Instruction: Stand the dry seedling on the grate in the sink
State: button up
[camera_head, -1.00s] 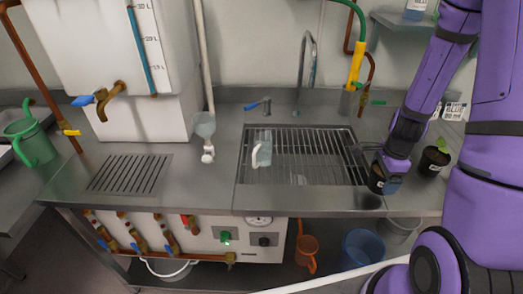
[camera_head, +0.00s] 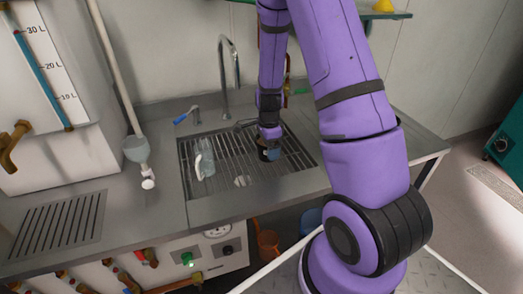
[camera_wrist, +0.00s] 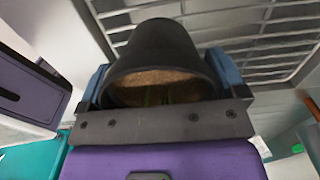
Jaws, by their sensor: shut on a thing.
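My gripper (camera_head: 270,148) is shut on a small black pot (camera_wrist: 155,45) with brown soil. In the wrist view the pot sits between the two blue fingers, and a little green shows low in its mouth. In the head view the pot (camera_head: 271,155) is mostly hidden by my gripper and is over the right part of the sink grate (camera_head: 232,179). I cannot tell whether it touches the bars. The grate's bars (camera_wrist: 275,42) also show behind the pot in the wrist view.
A clear jug (camera_head: 207,163) with a white handle stands at the grate's left part, with a small pale item (camera_head: 242,181) near the front. The tap (camera_head: 228,65) rises behind the sink. Free grate lies between jug and pot.

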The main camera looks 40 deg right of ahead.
jog(key=shift+w+a+f, duration=0.15)
jog(key=shift+w, duration=1.25)
jog(key=shift+f, duration=1.75)
jog(key=shift+f, duration=0.15)
jog(key=o, duration=0.7)
jog(key=shift+o, duration=0.2)
